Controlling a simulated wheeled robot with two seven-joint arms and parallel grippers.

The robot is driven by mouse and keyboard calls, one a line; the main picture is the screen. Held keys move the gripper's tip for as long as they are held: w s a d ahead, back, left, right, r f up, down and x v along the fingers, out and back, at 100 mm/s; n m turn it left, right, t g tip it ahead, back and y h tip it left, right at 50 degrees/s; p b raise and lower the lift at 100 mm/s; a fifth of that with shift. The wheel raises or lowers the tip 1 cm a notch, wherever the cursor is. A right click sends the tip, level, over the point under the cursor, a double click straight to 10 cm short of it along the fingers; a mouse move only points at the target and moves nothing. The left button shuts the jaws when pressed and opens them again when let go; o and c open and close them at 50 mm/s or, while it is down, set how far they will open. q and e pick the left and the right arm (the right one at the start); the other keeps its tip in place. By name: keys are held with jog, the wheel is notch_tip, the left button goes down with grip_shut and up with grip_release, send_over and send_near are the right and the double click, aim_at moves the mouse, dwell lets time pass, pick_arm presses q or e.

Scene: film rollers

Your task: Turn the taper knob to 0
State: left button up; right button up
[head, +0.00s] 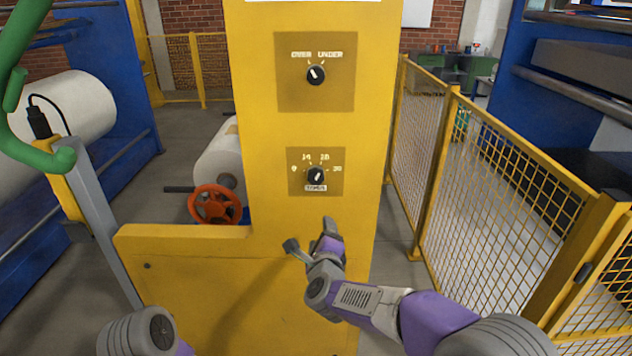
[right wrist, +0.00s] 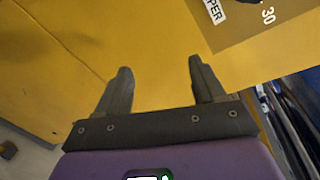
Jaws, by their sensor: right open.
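The taper knob (head: 316,176) is a small black round knob on a brownish plate (head: 296,186) on the yellow machine column. Its scale carries marks from 0 at the left to 30 at the right, and its white pointer leans up and right, seemingly toward 20. My right gripper (head: 311,236) is open and empty, below the knob and apart from it. In the right wrist view its two fingers (right wrist: 160,66) are spread before the yellow panel. The plate's corner (right wrist: 245,28) with part of the label and the 30 shows at top right; the knob is mostly cut off. My left gripper is out of view.
An OVER/UNDER knob (head: 316,75) sits higher on the same column. A red handwheel (head: 215,204) and a white roll (head: 220,158) are to the left. A yellow mesh fence (head: 500,190) stands at the right. A yellow ledge (head: 185,231) juts out at lower left.

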aim_at(315, 179)
notch_tip(315, 179, up, 12)
jog(key=s+a+m+t, duration=0.1)
jog(key=a+m+t, duration=0.1)
jog(key=m, duration=0.3)
jog(key=shift+h, duration=0.4)
jog(key=w, duration=0.3)
jog(key=w+p, duration=0.1)
jog(key=w, duration=0.3)
jog(key=shift+w+d+f, duration=0.1)
jog(key=shift+d, duration=0.1)
jog(key=c, duration=1.1)
jog(key=shift+o, duration=0.2)
